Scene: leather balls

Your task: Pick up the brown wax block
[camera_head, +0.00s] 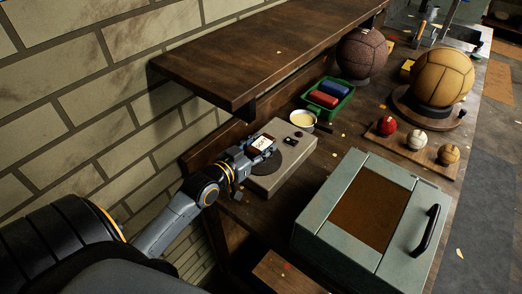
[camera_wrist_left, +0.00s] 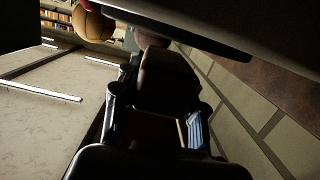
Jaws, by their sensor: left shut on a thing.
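My left gripper (camera_head: 252,152) is over the grey box-shaped device with a dark round plate (camera_head: 268,185). It is shut on a small dark brown block with a white label, which I take to be the brown wax block (camera_head: 262,143). In the left wrist view, the dark brown block (camera_wrist_left: 155,128) shows dimly between the fingers of the left gripper (camera_wrist_left: 158,120). I cannot tell whether the block is clear of the device. My right gripper is not in view.
A green tray (camera_head: 326,111) holds a red and a blue block. A pan (camera_head: 302,118) with yellow contents stands beside the device. A grey case with a black handle (camera_head: 433,230) stands at the front right. A wooden shelf (camera_head: 260,60) overhangs the bench. Several balls sit at the back right.

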